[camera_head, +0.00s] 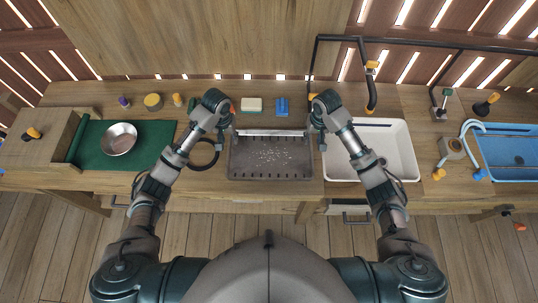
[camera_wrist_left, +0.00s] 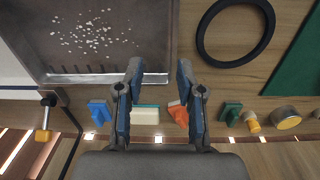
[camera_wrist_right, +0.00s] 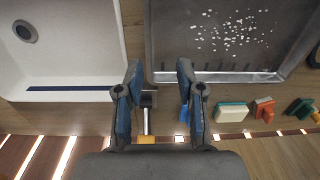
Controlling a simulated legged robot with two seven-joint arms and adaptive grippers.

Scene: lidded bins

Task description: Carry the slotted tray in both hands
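The slotted tray (camera_head: 270,174) is dark grey metal with a row of slots along its near edge and pale crumbs scattered on its floor. It appears to rest on the workbench. My left gripper (camera_head: 233,127) is at its far left corner; in the left wrist view the gripper's spread fingers (camera_wrist_left: 159,68) appear on either side of the tray's side edge (camera_wrist_left: 172,40). My right gripper (camera_head: 318,132) is at the far right corner; its spread fingers (camera_wrist_right: 159,70) also straddle a side edge in the right wrist view. I cannot tell whether any finger touches the tray.
A white sink (camera_head: 405,150) lies close right of the tray. A black ring (camera_head: 203,155) and a green mat (camera_head: 90,150) with a metal bowl (camera_head: 119,138) lie left. A sponge (camera_head: 251,104) and a blue brush (camera_head: 282,107) sit behind it. A blue basin (camera_head: 510,172) is far right.

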